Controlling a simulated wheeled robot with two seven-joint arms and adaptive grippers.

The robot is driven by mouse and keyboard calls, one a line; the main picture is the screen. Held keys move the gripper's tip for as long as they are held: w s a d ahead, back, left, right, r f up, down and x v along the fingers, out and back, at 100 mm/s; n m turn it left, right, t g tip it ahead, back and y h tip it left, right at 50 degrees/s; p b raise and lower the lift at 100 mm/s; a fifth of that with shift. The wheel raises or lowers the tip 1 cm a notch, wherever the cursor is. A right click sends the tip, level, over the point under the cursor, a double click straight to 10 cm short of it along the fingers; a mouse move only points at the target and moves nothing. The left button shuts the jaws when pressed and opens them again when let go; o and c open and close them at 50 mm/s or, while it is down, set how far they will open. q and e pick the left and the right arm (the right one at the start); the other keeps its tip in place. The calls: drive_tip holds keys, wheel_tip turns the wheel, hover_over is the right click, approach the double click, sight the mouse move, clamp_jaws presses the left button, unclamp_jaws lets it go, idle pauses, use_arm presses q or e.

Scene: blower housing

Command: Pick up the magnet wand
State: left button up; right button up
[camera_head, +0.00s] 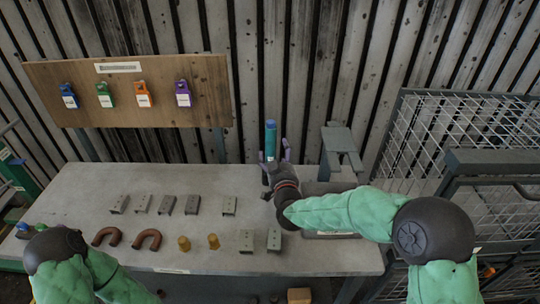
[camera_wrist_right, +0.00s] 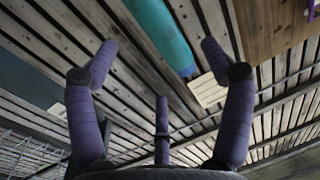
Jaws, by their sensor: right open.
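The magnet wand appears to be the upright teal cylinder with a blue top (camera_head: 270,138) at the back of the bench. In the right wrist view the teal cylinder (camera_wrist_right: 160,32) crosses the top, between and beyond the fingertips. My right gripper (camera_head: 274,157) is open, its purple fingers near the cylinder's lower part; it also shows in the right wrist view (camera_wrist_right: 160,62). No finger visibly closes on the cylinder. The cylinder's lower end is hidden by the gripper. My left gripper is out of view; only part of the left arm shows at lower left.
The grey bench (camera_head: 80,185) holds several metal brackets (camera_head: 166,204), red-brown horseshoe shapes (camera_head: 147,239) and brass cylinders (camera_head: 213,241). A grey stand (camera_head: 340,147) is right of the gripper. A wooden board (camera_head: 200,75) with coloured tags is behind. A wire-mesh cage (camera_head: 430,130) is at right.

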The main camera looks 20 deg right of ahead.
sight(274, 142)
drive_tip(key=w, duration=0.3)
drive_tip(key=shift+d, duration=0.2)
drive_tip(key=w, duration=0.1)
drive_tip(key=w+b, duration=0.1)
drive_tip(key=w, duration=0.2)
drive_tip(key=shift+w+d+b, duration=0.2)
drive_tip(key=shift+d+b, duration=0.15)
drive_tip(key=shift+w, duration=0.4)
drive_tip(key=shift+r, duration=0.1)
clamp_jaws()
